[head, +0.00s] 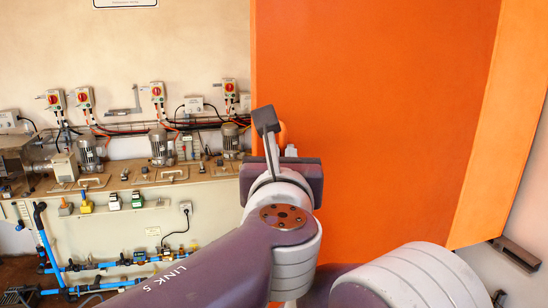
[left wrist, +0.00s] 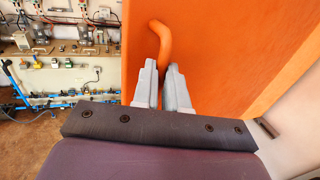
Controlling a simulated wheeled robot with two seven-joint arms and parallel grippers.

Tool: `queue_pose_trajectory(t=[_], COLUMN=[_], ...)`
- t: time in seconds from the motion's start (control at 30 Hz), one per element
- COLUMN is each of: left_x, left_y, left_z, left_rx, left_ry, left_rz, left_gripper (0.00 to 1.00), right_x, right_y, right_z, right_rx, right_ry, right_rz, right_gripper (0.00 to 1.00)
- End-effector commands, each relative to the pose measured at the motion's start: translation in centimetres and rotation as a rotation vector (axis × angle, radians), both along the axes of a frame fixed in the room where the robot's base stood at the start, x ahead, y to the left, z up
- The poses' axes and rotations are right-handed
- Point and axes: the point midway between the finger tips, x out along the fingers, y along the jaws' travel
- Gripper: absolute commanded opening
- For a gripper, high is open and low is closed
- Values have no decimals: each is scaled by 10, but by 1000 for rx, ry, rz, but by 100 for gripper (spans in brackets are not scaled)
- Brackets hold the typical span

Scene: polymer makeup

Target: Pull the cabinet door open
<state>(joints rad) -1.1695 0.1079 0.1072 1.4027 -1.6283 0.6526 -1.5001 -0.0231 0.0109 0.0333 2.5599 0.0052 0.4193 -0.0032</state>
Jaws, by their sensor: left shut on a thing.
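The orange cabinet door (head: 385,110) fills the right half of the head view and stands upright, and it also shows in the left wrist view (left wrist: 230,50). Its orange handle (left wrist: 161,42) is a curved bar near the door's left edge. My left gripper (left wrist: 163,70) is shut on the handle, with its grey fingers on either side of the bar. The handle's lower part is hidden between the fingers. In the head view my left gripper (head: 268,130) is seen from behind and covers most of the handle. My right gripper is not in view.
A lighter orange side panel (head: 505,130) adjoins the door at the right.

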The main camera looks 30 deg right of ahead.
Motion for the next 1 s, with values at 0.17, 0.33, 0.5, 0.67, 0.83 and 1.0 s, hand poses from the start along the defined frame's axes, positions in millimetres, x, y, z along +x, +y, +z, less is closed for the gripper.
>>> queue_pose_trajectory(t=[0.17, 0.33, 0.5, 0.67, 0.83, 1.0], left_x=[-3, -2, -1, 0, 0, 0], left_y=[-1, 0, 0, 0, 0, 0], left_z=[9, 7, 4, 3, 2, 1], left_rx=[-11, -8, -5, -4, -2, -2], left_ry=[-12, -8, -5, -3, -2, -1], left_rz=[-11, -7, -5, -3, -1, -1], left_gripper=[0, 38, 38, 38, 38, 38], right_x=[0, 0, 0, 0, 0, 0], right_y=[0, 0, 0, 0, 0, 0], right_z=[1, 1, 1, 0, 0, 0], right_rx=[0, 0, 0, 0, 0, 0], right_ry=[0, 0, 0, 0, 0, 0], right_rz=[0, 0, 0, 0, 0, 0], right_gripper=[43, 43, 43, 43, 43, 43])
